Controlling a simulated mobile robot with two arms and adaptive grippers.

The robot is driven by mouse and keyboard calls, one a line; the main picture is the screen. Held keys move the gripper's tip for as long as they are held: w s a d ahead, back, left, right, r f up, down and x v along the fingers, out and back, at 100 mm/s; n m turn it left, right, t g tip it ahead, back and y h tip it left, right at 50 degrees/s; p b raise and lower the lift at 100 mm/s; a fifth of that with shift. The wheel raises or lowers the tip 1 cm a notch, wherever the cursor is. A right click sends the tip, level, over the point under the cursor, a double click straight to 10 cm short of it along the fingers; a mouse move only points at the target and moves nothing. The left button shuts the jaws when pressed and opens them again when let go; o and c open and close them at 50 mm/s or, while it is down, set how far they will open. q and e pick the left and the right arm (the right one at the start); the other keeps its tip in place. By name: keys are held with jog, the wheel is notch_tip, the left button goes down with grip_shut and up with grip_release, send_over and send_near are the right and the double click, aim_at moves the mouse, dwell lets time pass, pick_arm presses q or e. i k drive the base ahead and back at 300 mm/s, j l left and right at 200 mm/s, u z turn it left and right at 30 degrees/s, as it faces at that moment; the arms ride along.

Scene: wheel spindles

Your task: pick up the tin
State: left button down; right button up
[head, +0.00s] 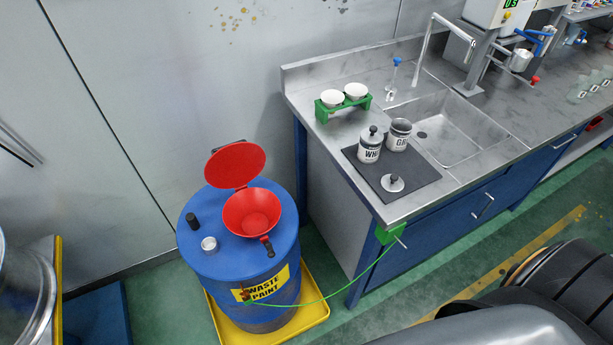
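Two small grey tins with white labels stand upright on a dark mat (428,178) at the counter's left end. The left tin (370,147) reads "WH" and has a knobbed lid on it. The right tin (398,136) reads "GR" and is open at the top. A loose round lid (392,183) with a knob lies on the mat in front of them. The task does not say which tin is meant. Neither of my grippers shows in the head view.
A sink (445,128) lies right of the mat, and a green rack (343,107) with two white cups behind it. A blue waste-paint drum (205,262) with a red funnel (252,213) stands left of the counter in a yellow tray (316,312). A green wire joins drum and counter.

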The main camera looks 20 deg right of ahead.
aim_at(400, 129)
jog(key=z, duration=1.45)
jog(key=l+u, duration=0.15)
jog(key=u, duration=0.55)
jog(key=i+l+u, duration=0.15)
jog(key=l+u, duration=0.25)
jog(key=l, duration=0.35)
jog(key=l+u, duration=0.4)
jog(key=l, duration=0.4)
